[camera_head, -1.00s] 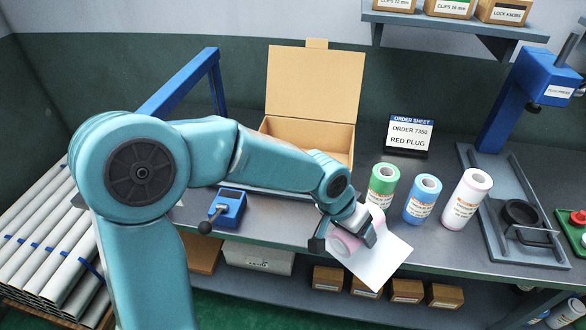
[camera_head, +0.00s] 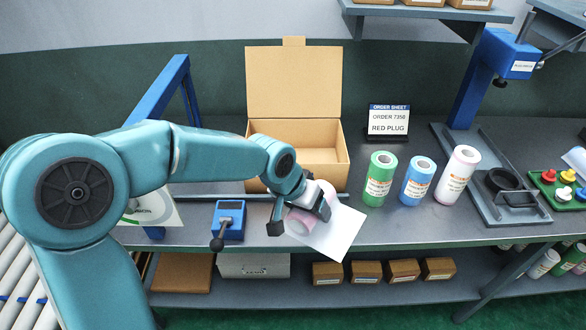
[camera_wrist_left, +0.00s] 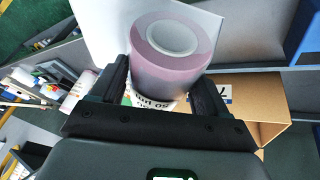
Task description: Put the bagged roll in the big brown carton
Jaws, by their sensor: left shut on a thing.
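My left gripper (camera_head: 300,215) is shut on the bagged roll, a pink roll (camera_head: 299,222) with a pale sheet-like bag (camera_head: 330,232) hanging from it. It holds the roll in front of the carton, near the bench's front edge. In the left wrist view the roll (camera_wrist_left: 172,52) sits between the two fingers (camera_wrist_left: 165,85), with its hollow end showing. The big brown carton (camera_head: 335,174) stands on the bench with its lid (camera_head: 292,82) raised at the back; the visible inside looks empty. My left arm covers its front left part. My right gripper is not in view.
Green (camera_head: 379,179), blue (camera_head: 417,181) and pink-white (camera_head: 458,175) rolls stand right of the carton. An order sign (camera_head: 388,122) stands behind them. A blue press (camera_head: 490,75) is at right, and a small blue device (camera_head: 229,220) at left. A shelf (camera_head: 430,14) hangs above.

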